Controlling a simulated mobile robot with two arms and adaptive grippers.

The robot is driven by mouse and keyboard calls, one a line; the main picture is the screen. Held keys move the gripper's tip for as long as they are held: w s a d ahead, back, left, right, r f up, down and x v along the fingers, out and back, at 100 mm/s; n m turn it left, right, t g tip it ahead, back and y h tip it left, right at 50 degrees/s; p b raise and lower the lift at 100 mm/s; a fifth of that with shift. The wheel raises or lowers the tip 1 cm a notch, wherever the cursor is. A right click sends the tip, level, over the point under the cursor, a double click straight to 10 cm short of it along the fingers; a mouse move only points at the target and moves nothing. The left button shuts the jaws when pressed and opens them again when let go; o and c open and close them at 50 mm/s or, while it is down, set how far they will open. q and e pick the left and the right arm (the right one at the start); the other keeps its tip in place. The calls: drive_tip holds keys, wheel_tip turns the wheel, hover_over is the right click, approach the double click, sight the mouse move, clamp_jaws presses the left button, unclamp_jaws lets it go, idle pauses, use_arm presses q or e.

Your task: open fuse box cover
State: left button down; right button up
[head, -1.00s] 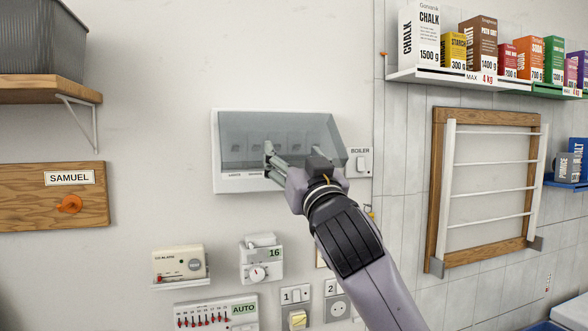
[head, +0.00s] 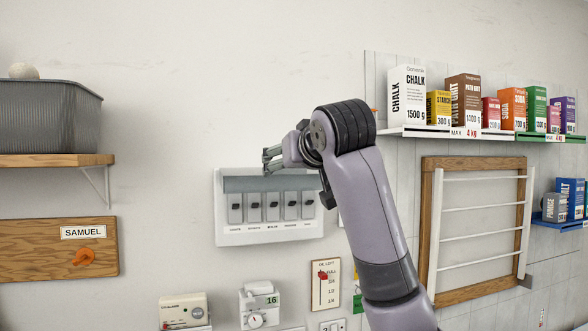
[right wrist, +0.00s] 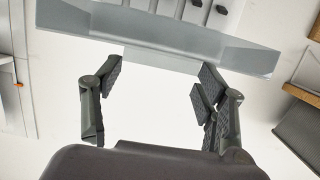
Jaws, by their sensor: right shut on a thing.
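The fuse box (head: 270,236) is a white panel on the wall with a row of dark switches, now in plain sight. Its grey see-through cover (head: 240,184) is swung up and shows as a narrow band above the switches. In the right wrist view the cover (right wrist: 165,35) crosses the top, with its lip between my fingers. My right gripper (head: 268,160) is at the cover's front edge, shut on it; it also shows in the right wrist view (right wrist: 160,82). My left gripper is not in view.
A shelf of boxes (head: 440,131) and a wooden drying rack (head: 430,230) are to the right. A shelf with a grey basket (head: 50,115) is at the left. Below are a timer (head: 258,306) and an oil gauge (head: 325,285). Wall above the fuse box is clear.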

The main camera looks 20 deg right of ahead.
drive_tip(key=shift+w+f+g, duration=0.1)
drive_tip(key=shift+w+g, duration=0.15)
drive_tip(key=shift+g, duration=0.15)
drive_tip(key=o, duration=1.7)
drive_tip(key=shift+w, duration=0.6)
drive_tip(key=shift+s, duration=0.2)
drive_tip(key=v, duration=1.2)
